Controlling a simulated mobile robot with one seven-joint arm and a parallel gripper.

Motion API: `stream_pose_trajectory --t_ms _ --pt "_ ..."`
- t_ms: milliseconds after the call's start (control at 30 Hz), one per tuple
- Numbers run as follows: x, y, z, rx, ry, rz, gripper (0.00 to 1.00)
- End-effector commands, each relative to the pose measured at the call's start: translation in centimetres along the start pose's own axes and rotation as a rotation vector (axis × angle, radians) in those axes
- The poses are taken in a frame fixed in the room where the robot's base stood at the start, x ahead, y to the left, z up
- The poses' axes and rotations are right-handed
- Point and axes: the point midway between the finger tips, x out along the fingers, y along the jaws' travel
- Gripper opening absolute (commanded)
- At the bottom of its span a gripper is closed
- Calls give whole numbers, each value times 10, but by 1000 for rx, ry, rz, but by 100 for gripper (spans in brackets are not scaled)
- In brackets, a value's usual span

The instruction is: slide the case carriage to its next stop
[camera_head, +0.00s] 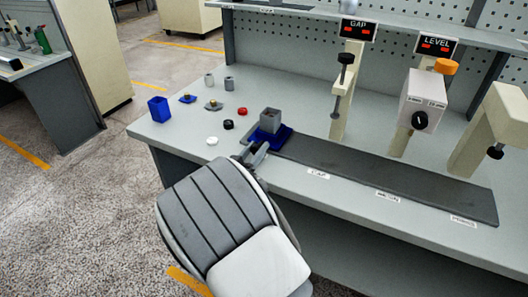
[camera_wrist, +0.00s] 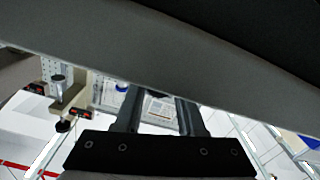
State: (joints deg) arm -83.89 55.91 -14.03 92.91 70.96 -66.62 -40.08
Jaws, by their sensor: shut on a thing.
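The case carriage (camera_head: 283,139) is a blue sled at the left end of a long dark track (camera_head: 390,180) on the bench. A grey open-topped case (camera_head: 270,122) stands upright on it. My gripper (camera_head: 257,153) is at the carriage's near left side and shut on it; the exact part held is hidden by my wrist. In the wrist view my two fingers (camera_wrist: 160,108) show with a gap between them, and what they hold is not clear. White labels lie along the track's front edge: a near one (camera_head: 318,174), a middle one (camera_head: 390,196) and a far one (camera_head: 463,221).
The track right of the carriage is clear. A gap press (camera_head: 346,90), a level unit (camera_head: 415,103) and another post (camera_head: 490,130) stand behind it.

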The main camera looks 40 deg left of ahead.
Motion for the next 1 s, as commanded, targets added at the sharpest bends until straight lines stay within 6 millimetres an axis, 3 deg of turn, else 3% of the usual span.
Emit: stream_pose_trajectory --t_ms 567,600,700,733,1000 --pt "0 -7 -4 3 4 -4 0" --pt "0 -7 -4 3 4 -5 46" --pt "0 -6 -3 2 3 -4 64" --pt "0 -6 -3 2 3 -3 69" --pt "0 -5 -2 0 1 0 69"
